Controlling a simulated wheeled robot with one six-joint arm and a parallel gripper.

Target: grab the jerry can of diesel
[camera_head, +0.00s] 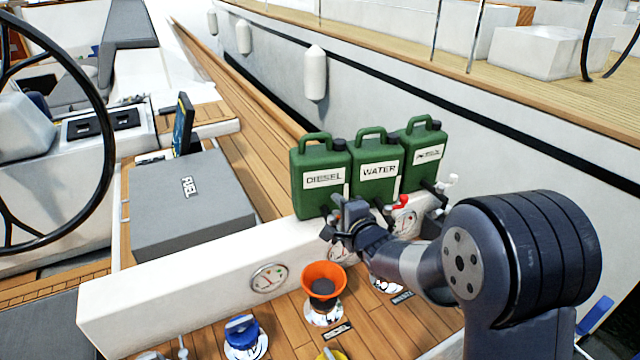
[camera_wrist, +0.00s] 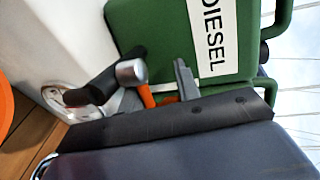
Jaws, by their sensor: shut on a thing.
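The diesel jerry can (camera_head: 322,180) is green, with a white DIESEL label, and stands upright at the left of a row of green cans. Its label and side also fill the top of the wrist view (camera_wrist: 165,35). My gripper (camera_head: 333,214) is low in front of this can, away from its top handle.
A WATER can (camera_head: 376,168) and a third green can (camera_head: 421,155) stand close on the right. A red tap (camera_head: 400,202) is beside my gripper. An orange funnel (camera_head: 323,277) stands below on the deck. A grey FUEL box (camera_head: 190,205) is at left.

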